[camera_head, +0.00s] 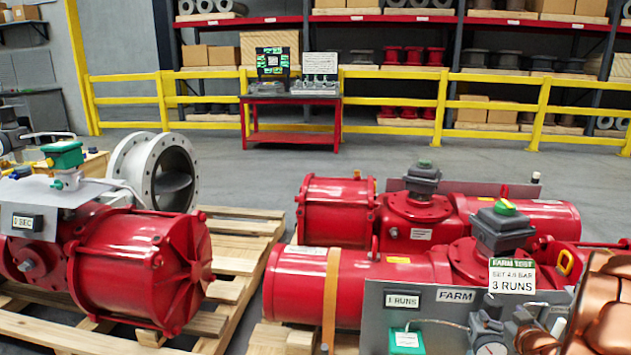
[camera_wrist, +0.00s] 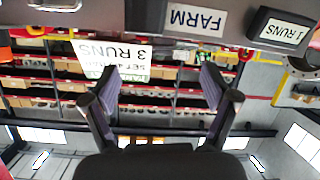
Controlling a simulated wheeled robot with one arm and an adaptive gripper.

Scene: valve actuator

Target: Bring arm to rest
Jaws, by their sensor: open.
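My gripper (camera_wrist: 158,84) is open in the wrist view, with its two dark fingers spread apart and nothing seen between them. The wrist picture is upside down. A white card reading "3 RUNS" (camera_wrist: 118,52) shows beyond the left finger. A grey plate labelled "FARM" (camera_wrist: 150,22) and a "1 RUNS" display (camera_wrist: 283,33) lie along the top of that view. In the head view the near red actuator (camera_head: 390,285) carries the same grey plate (camera_head: 372,318) and the card (camera_head: 511,278). My gripper cannot be made out in the head view.
Another red actuator (camera_head: 340,205) lies behind the near one. A third (camera_head: 130,260) sits on a wooden pallet (camera_head: 240,255) at left, near a large grey flanged valve (camera_head: 165,175). A red bench (camera_head: 290,100) stands by the yellow railing (camera_head: 390,75). Grey floor between is clear.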

